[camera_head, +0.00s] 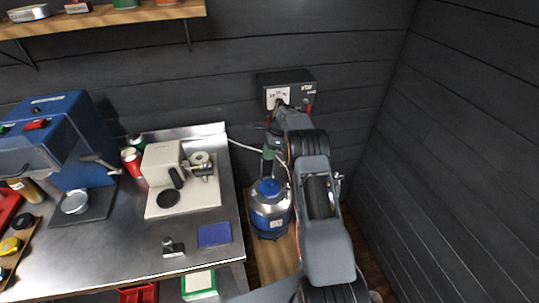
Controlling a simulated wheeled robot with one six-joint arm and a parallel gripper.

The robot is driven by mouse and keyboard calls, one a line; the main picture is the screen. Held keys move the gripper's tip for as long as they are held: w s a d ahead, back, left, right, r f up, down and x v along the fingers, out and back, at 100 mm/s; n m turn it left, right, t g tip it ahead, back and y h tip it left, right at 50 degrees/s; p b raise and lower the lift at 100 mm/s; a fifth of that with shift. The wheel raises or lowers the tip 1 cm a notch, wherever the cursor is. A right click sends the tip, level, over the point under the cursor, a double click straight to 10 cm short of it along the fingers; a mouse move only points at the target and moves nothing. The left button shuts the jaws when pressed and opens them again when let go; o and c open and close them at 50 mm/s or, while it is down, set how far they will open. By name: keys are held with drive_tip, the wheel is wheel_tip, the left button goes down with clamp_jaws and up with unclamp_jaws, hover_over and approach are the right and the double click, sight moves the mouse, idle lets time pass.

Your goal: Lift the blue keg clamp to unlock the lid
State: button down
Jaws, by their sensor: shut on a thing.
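The keg (271,214) is a silver and blue vessel with a blue top (269,188). It stands upright on a wooden surface, right of the steel counter. My arm reaches up on the keg's right and bends over towards it. My gripper (268,165) points down at the back of the keg's top. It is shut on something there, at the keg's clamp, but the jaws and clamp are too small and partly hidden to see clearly. I cannot tell how far the clamp is raised.
A dark wall box (287,88) with a white dial is behind my arm. A pale cable (245,147) runs near the keg. The steel counter (130,240) holds a white machine (161,166) and a blue machine (66,134). A dark plank wall stands close on the right.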

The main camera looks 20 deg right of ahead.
drive_tip(key=shift+s+f, duration=0.15)
drive_tip(key=shift+f, duration=0.35)
drive_tip(key=c, duration=1.6)
unclamp_jaws()
drive_tip(key=o, duration=0.3)
drive_tip(key=shift+w, duration=0.3)
drive_tip(key=shift+o, duration=0.9)
drive_tip(key=shift+s+r, duration=0.15)
